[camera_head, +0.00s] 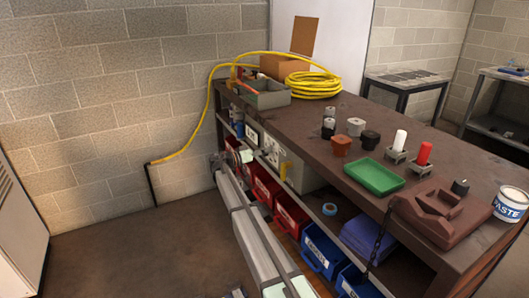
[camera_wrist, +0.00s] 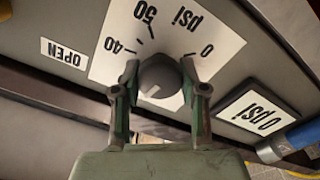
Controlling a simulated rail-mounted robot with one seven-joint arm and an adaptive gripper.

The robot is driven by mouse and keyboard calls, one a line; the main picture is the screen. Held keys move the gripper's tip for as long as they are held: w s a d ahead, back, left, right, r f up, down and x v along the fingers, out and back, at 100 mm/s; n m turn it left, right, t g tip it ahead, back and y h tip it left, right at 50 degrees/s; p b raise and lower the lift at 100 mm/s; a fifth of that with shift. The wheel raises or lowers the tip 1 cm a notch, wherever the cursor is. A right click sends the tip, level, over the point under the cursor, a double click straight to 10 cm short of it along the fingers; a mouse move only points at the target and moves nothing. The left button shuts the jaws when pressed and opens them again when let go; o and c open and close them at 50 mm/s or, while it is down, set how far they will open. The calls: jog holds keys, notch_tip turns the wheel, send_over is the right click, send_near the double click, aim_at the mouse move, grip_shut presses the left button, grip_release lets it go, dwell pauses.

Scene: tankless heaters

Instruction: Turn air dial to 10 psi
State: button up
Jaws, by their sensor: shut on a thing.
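The air dial (camera_wrist: 160,76) is a round dark grey knob on a white, upside-down scale plate (camera_wrist: 190,22) marked 0, 40, 50 and psi. My gripper (camera_wrist: 160,72) has one finger on each side of the knob and is shut on it. A pale mark on the knob points toward the lower left in the wrist view. A separate readout (camera_wrist: 263,112) at the right reads 0 psi, upside down. The lower part of the scale is hidden by the knob and my gripper. In the head view I cannot clearly make out the dial or my fingertips.
An OPEN label (camera_wrist: 64,53) is left of the scale. In the head view, a brown workbench (camera_head: 310,118) holds a coiled yellow hose (camera_head: 314,85) and a green tray (camera_head: 374,177). Red bins (camera_head: 291,217) stand on the shelf below.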

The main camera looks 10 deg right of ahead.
jog(key=n+p, duration=0.1)
jog(key=n, duration=0.3)
jog(key=shift+w+n, duration=0.1)
jog(key=shift+n, duration=0.2)
jog(key=n+p, duration=0.2)
jog(key=n, duration=0.2)
jog(key=shift+n, duration=0.3)
jog(key=n+p, duration=0.3)
jog(key=n, duration=0.1)
jog(key=shift+n, duration=0.3)
jog(key=shift+f+n+p, duration=0.15)
jog(key=shift+n+p, duration=0.65)
jog(key=shift+n, duration=0.3)
jog(key=shift+f+n+p, duration=0.1)
jog(key=shift+n+p, duration=0.7)
jog(key=shift+n, duration=0.3)
jog(key=o, duration=1.1)
jog(key=shift+d, duration=0.1)
